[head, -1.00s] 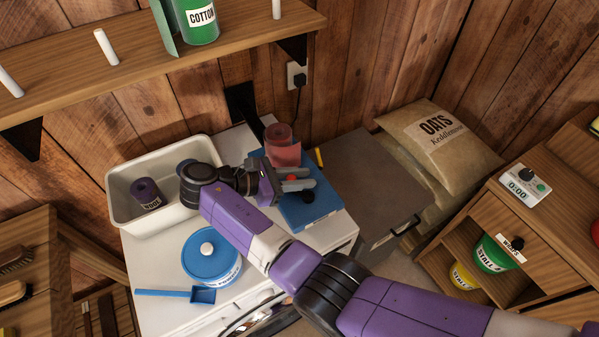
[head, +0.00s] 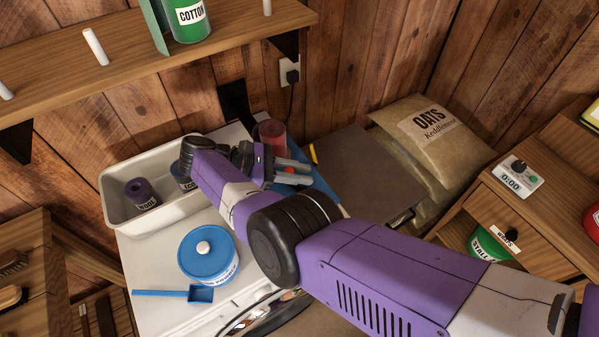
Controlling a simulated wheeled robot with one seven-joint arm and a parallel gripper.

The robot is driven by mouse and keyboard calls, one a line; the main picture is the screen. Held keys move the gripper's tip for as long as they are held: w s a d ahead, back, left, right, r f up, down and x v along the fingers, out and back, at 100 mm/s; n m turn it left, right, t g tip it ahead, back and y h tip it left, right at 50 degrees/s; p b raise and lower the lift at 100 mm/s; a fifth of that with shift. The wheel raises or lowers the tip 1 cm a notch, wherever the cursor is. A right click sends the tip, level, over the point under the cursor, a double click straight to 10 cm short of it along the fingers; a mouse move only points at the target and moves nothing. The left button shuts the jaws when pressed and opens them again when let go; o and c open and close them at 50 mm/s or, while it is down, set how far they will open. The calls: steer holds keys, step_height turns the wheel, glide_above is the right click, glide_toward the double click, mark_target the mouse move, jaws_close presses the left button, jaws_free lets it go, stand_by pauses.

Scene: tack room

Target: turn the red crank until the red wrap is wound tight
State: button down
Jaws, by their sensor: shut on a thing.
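The red wrap (head: 272,134) stands as a roll at the back of the blue winder base (head: 322,184), partly hidden behind my gripper. My gripper (head: 294,173) is over the blue base, its grey fingers pointing right. A bit of red, the crank's knob (head: 288,171), shows between the fingers, and they are shut on it. The rest of the crank is hidden by the gripper and arm. I cannot tell how tight the wrap is.
A white bin (head: 118,208) with a purple roll (head: 141,192) and a blue roll (head: 184,178) stands left. A grey-topped box (head: 352,165) and oats sack (head: 430,135) stand right.

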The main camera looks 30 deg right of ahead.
steer(key=shift+d+r, duration=0.1)
stand_by(0.3)
steer(key=c, duration=1.2)
jaws_free()
steer(key=shift+b+v, duration=0.75)
steer(key=shift+v, duration=0.7)
steer(key=b+v, duration=0.3)
steer(key=shift+w+f, duration=0.1)
steer(key=shift+f, duration=0.1)
steer(key=shift+w+a+r+b, duration=0.3)
steer(key=shift+a+b, duration=0.3)
steer(key=shift+b, duration=0.5)
steer(key=shift+a+r+b, duration=0.15)
steer(key=shift+a+b, duration=0.05)
steer(key=shift+b, duration=0.1)
steer(key=shift+r, duration=0.1)
